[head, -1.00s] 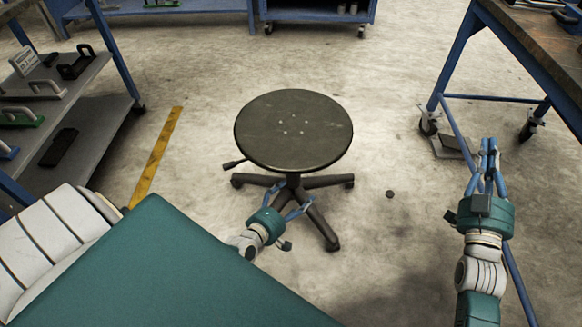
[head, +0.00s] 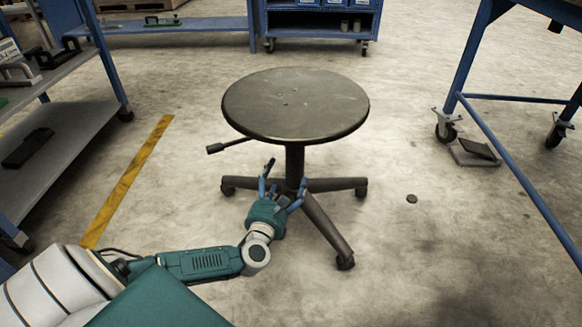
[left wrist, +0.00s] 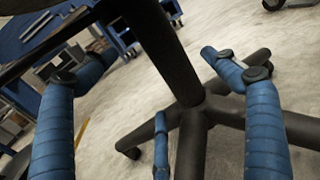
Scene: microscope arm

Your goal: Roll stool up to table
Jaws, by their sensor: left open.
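The stool has a round dark seat (head: 295,105), a thin column (head: 295,163) and a star base (head: 325,225) on casters. A lever sticks out on its left side. My left gripper (head: 283,180) is open, low in front of the column, under the seat's near edge. In the left wrist view its blue fingers (left wrist: 155,75) are spread, with the column (left wrist: 165,45) showing between them and base legs (left wrist: 192,145) close ahead. I cannot tell whether they touch. A blue-framed table (head: 466,60) stands at right, its top mostly out of view. My right gripper is not in view.
A blue shelf unit (head: 70,110) with handled items stands at left, beside a yellow floor strip (head: 130,180). A blue cabinet (head: 320,22) and bench are at the back.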

